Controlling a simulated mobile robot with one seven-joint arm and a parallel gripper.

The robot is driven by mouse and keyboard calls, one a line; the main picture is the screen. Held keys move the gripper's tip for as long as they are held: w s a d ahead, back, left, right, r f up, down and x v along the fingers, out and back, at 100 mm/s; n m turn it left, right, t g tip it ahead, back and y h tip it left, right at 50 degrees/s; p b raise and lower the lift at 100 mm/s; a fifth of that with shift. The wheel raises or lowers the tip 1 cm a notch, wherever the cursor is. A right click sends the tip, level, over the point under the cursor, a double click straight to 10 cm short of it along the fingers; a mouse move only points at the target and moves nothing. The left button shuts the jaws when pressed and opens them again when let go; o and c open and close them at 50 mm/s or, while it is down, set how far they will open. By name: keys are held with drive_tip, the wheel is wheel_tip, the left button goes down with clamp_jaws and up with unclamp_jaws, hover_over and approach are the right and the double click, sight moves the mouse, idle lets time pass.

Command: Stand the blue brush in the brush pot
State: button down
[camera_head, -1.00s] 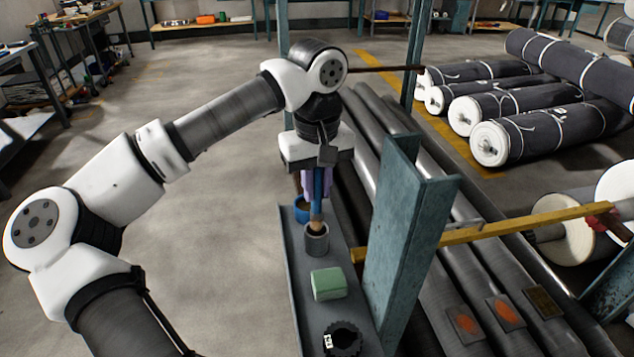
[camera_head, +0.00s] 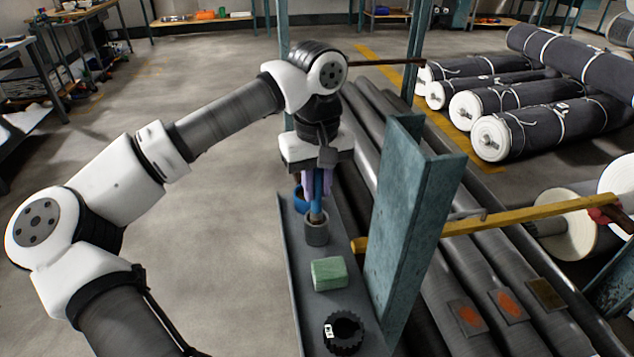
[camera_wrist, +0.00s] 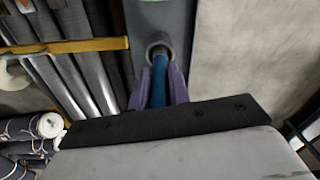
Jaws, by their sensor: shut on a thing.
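The blue brush (camera_head: 317,204) hangs upright, with its lower end inside the mouth of the grey brush pot (camera_head: 316,233). My gripper (camera_head: 317,190) is above the pot, its purple fingers shut on the brush's blue handle. In the wrist view, the fingers of my gripper (camera_wrist: 160,78) stand on both sides of the brush (camera_wrist: 159,88), which runs into the round mouth of the pot (camera_wrist: 152,46). The bristles are hidden in the pot. I cannot tell whether they touch its bottom.
The pot stands on a narrow grey shelf (camera_head: 297,262). A blue container (camera_head: 299,198) is just behind it; a green block (camera_head: 329,273) and a black ring-shaped thing (camera_head: 343,333) are in front. A teal post (camera_head: 411,225) and yellow bar (camera_head: 480,232) stand close on the right.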

drive_tip(key=shift+f+b, duration=1)
drive_tip(key=shift+f, duration=0.35)
drive_tip(key=c, duration=1.2)
unclamp_jaws()
drive_tip(key=shift+c, duration=0.2)
drive_tip(key=shift+r, duration=0.1)
wheel_tip(320, 180, up, 14)
drive_tip(key=shift+f, duration=0.15)
drive_tip(key=shift+s+f, duration=0.1)
